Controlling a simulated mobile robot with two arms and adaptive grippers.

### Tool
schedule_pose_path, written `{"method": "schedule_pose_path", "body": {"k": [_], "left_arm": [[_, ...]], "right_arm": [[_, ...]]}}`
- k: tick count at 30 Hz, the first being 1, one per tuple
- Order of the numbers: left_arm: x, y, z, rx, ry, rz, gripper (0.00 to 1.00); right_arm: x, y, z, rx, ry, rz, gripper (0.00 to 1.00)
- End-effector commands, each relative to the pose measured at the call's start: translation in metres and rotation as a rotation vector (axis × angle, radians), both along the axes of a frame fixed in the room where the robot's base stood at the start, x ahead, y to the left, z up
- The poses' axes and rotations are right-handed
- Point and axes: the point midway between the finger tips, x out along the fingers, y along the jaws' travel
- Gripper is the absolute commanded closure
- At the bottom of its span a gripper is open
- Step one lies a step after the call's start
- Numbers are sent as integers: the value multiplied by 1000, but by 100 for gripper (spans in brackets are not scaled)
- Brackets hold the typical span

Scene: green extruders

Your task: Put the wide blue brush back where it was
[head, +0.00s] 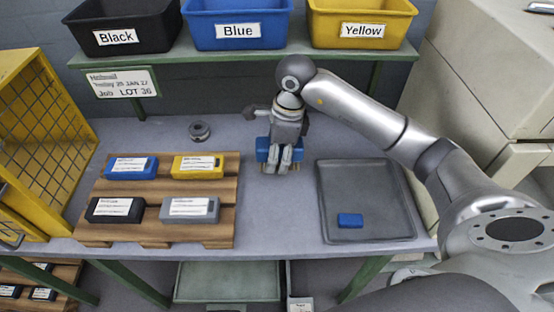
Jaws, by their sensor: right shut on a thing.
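The wide blue brush (262,150) is in the jaws of my right gripper (286,164), over the middle of the table between the wooden pallet and the grey tray. My right arm comes in from the right, above the tray. My left gripper is not in view.
A grey tray (331,187) holds a small blue block (350,220). The wooden pallet (155,189) carries blue, yellow, black and grey labelled boxes. A dark round part (199,130) lies behind it. Black, blue (237,25) and yellow bins stand on the back shelf. A yellow mesh crate (45,125) is at left.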

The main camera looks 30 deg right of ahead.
Motion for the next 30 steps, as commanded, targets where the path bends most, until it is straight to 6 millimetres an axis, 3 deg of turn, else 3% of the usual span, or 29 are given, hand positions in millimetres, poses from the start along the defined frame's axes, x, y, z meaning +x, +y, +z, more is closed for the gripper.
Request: {"method": "schedule_pose_path", "body": {"k": [3, 10, 17, 24, 30], "left_arm": [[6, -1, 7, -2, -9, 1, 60], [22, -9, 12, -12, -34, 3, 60], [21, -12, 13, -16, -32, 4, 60], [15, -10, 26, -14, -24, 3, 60], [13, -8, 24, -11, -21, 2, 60]], "right_arm": [[16, -9, -22, 1, 7, -4, 79], [38, -20, -49, 2, 1, -1, 79], [45, -23, -60, 0, 1, -1, 79], [45, -24, -89, 1, 2, -1, 79], [46, -24, -91, 0, -1, 0, 79]]}}
